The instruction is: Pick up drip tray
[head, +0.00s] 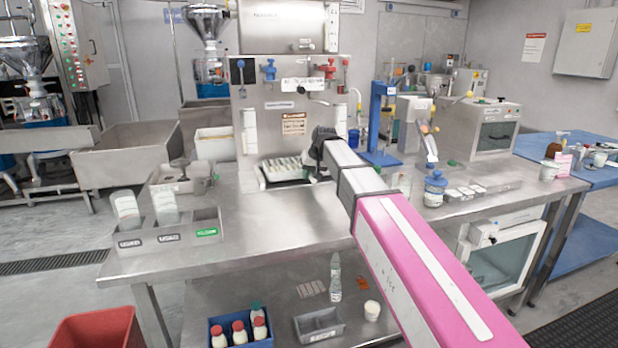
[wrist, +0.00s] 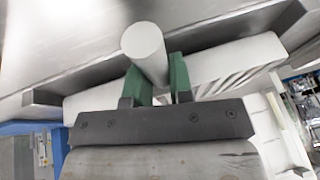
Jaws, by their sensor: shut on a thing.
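The drip tray (head: 283,171) is a pale tray with a slatted top, low at the front of the large steel grinder machine. In the wrist view its pale, partly slotted body (wrist: 235,62) runs across behind the fingers. My gripper (wrist: 158,80) has green finger pads, which are shut on a pale round handle (wrist: 143,40) that appears to belong to the tray. In the head view my dark gripper (head: 322,148) is at the tray's right end. The fingertips are hidden there, and I cannot tell whether the tray is lifted.
The grinder machine (head: 290,105) stands close behind the tray. A blue stand (head: 381,125) and a blue-lidded jar (head: 434,189) are to the right. Grey bins (head: 165,240) stand at the table's left. The steel tabletop (head: 280,225) in front is clear.

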